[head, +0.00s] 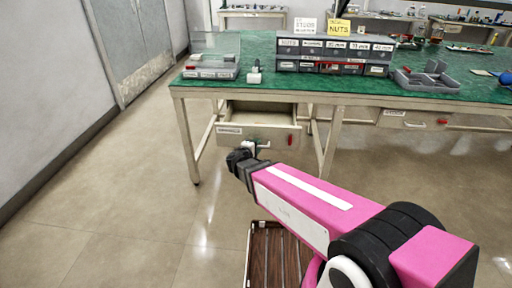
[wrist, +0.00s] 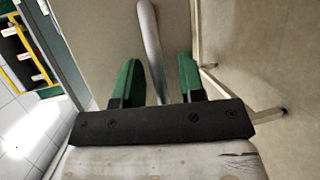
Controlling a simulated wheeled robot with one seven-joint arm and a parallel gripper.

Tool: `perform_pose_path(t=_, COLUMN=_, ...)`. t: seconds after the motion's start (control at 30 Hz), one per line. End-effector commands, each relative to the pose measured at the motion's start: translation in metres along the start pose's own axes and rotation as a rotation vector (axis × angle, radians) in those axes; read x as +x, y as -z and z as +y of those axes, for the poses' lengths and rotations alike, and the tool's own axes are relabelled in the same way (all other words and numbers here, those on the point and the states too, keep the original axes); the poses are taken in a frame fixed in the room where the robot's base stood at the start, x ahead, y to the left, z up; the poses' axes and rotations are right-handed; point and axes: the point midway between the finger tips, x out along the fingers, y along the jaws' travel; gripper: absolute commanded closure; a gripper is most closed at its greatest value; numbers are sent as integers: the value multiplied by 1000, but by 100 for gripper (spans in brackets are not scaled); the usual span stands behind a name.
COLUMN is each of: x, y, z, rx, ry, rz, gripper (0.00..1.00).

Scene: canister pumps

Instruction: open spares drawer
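A drawer (head: 262,135) under the left end of the green-topped bench is pulled partly out, and its inside shows behind the front panel. Its front has a small label that I cannot read surely and a red mark at the right. A second, shut drawer (head: 413,120) with a label and pale handle is farther right; which one is the spares drawer is unclear. My gripper (head: 258,147) is at the front of the left drawer, hiding part of it. In the wrist view, my gripper's green fingers (wrist: 158,80) are apart, with a pale bar (wrist: 150,40), apparently a handle, between them.
The bench top (head: 220,88) carries a grey bin block (head: 335,58), a grey tray (head: 428,78) and a grey box (head: 211,66). A bench leg (head: 330,145) stands just right of the left drawer. Open floor (head: 120,200) lies to the left.

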Motion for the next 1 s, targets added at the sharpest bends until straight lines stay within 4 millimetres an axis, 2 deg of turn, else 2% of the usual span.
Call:
perform_pose_path(t=0.17, x=-8, y=-1, z=0, rx=0, ry=-1, rz=0, gripper=63)
perform_pose_path(t=0.7, x=-92, y=-1, z=0, rx=0, ry=0, rz=2, gripper=63)
perform_pose_path(t=1.0, x=-108, y=0, z=0, rx=0, ry=0, rz=0, gripper=63)
